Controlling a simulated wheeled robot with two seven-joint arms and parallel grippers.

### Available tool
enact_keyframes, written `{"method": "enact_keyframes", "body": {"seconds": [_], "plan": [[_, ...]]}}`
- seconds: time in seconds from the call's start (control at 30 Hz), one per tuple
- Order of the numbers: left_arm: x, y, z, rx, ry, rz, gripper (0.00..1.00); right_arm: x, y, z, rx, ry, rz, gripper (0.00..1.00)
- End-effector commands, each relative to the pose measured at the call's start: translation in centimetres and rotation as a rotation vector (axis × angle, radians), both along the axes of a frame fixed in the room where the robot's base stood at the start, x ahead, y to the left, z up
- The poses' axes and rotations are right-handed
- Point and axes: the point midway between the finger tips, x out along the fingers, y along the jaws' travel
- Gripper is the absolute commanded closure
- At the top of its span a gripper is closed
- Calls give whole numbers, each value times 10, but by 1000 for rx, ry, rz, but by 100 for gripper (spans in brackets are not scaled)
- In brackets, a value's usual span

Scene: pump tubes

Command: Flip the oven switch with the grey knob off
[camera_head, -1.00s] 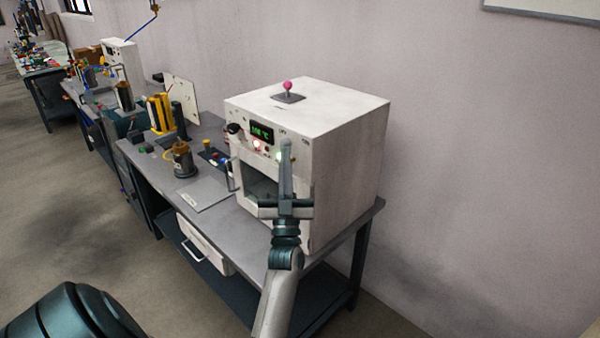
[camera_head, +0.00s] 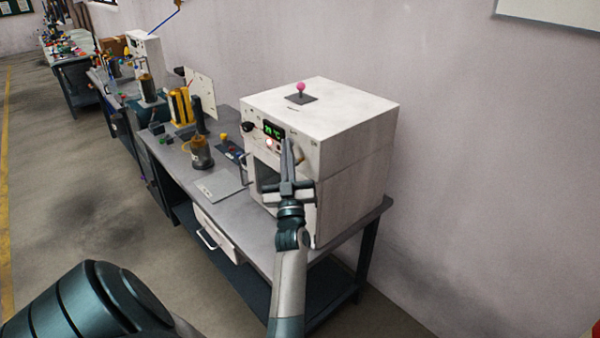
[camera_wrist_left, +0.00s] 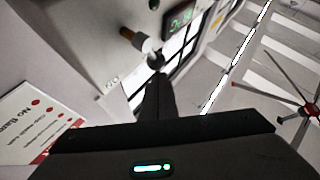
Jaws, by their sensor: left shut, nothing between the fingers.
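The white oven (camera_head: 355,160) stands on the grey bench, with a lit green display (camera_head: 273,131) on its front panel. My left gripper (camera_head: 287,142) is shut and empty, its fingers upright against the right part of that panel, as far as I can see. In the left wrist view, a switch with a brass-coloured stem and a pale grey round knob (camera_wrist_left: 151,46) shows beside the display. The dark closed fingertips (camera_wrist_left: 156,64) are at the knob, touching or nearly so. In the head view the fingers largely cover this switch. My right gripper is not in view.
A pink-knobbed lever (camera_head: 300,88) stands on the oven top. A dark knob (camera_head: 247,127) is left of the display. A brown-topped jar (camera_head: 201,152) and a flat grey plate (camera_head: 222,187) lie left of the oven. The floor in front is clear.

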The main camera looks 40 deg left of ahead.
Motion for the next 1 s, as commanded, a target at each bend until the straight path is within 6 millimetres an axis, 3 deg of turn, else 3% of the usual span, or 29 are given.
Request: {"method": "enact_keyframes", "body": {"seconds": [0.47,1.0], "plan": [[-3,-2,-5,-1,1,0,100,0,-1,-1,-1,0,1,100],[-38,-40,-41,0,1,0,100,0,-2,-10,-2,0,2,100]]}}
